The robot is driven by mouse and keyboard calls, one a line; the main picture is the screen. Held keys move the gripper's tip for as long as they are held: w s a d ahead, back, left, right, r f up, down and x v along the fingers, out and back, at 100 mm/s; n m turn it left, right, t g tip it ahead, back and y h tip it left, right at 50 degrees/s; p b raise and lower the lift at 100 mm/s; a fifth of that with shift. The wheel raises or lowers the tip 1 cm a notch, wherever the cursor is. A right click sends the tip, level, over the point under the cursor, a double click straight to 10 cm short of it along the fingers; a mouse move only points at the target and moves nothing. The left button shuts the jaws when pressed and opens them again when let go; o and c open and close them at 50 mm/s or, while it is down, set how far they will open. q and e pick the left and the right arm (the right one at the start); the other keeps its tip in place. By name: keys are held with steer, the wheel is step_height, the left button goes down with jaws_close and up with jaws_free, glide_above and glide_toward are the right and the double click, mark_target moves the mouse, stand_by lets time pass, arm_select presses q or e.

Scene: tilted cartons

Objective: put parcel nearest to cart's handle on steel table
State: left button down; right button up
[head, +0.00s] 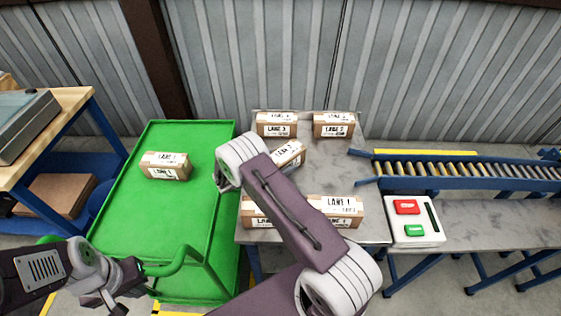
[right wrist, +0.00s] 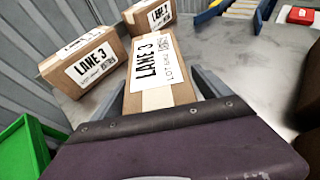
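The green cart (head: 142,230) stands left of the steel table, with its handle (head: 172,264) at the near end. One brown parcel (head: 166,166) lies on the cart's far half. My right gripper, hidden behind my arm in the head view, has its fingers (right wrist: 165,82) on both sides of a LANE 3 parcel (right wrist: 158,62). They look shut on it. That parcel (head: 290,153) is over or on the middle of the steel table (head: 330,165), turned at an angle; contact underneath is unclear. My left gripper (head: 128,278) is by the cart handle; its finger opening is unclear.
LANE 3 (head: 276,124) and LANE 2 (head: 333,124) parcels stand at the table's back. More parcels, including LANE 1 (head: 340,211), line its front. A roller conveyor (head: 460,170) and a button box (head: 414,222) are right. A wooden bench (head: 70,103) is left.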

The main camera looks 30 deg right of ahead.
steer(key=shift+r, duration=0.25)
steer(key=v, duration=1.2)
steer(key=shift+b, duration=0.4)
